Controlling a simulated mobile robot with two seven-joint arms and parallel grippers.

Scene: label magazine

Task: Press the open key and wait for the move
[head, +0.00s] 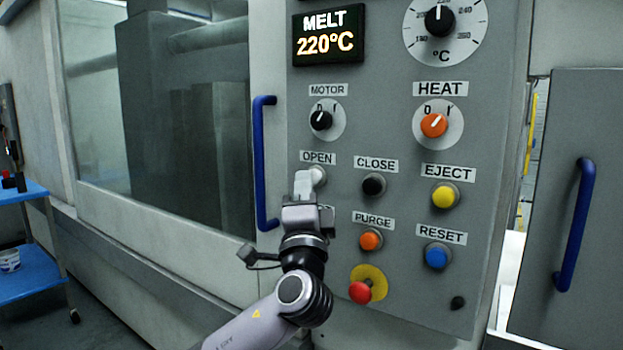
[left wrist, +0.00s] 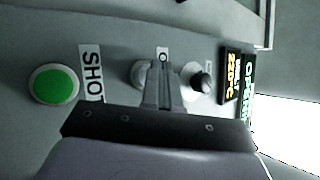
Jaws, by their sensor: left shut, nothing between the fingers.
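The open key (head: 318,174) is a pale round button under the OPEN label (head: 318,158) on the grey control panel. My left gripper (head: 303,184) is shut and empty, with its fingertips at the key and covering part of its left side. I cannot tell whether they touch it or whether it is pushed in. In the left wrist view the shut fingers (left wrist: 162,75) point at the panel, with a pale round button (left wrist: 139,73) partly hidden behind them. My right gripper is not in view.
The black close key (head: 373,185), orange purge key (head: 371,240) and red stop button (head: 360,291) are nearby. A blue handle (head: 263,165) stands left of the gripper. The melt display (head: 328,35) reads 220°C. A green button (left wrist: 54,84) shows in the left wrist view.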

